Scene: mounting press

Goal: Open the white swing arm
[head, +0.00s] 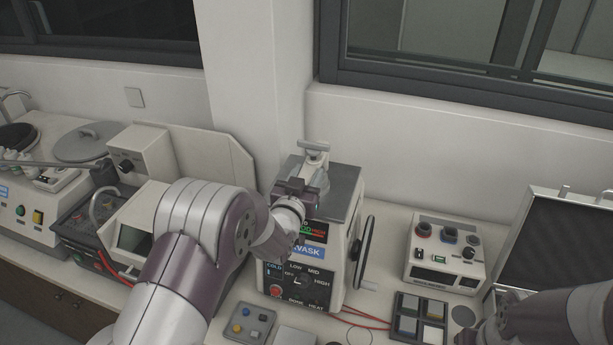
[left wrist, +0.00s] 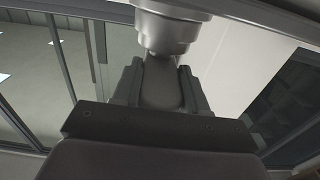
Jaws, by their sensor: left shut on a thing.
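The mounting press (head: 292,262) stands on the bench, a pale box with a dark top, a dial and a coloured display. The white swing arm (head: 314,148) rises from its top, with a short crossbar at its upper end. My left gripper (head: 309,178) is at the top of the press, just in front of the arm, and partly hides it. In the left wrist view the gripper's dark fingers (left wrist: 160,85) are shut on a pale grey part of the swing arm (left wrist: 165,45). My right arm shows at the lower right of the head view; its fingers cannot be made out.
A black handwheel (head: 366,250) is on the press's right side. A white control box (head: 445,252) and a tray of square samples (head: 420,318) stand to the right. An open case (head: 558,240) is further right. Other machines (head: 148,150) crowd the left.

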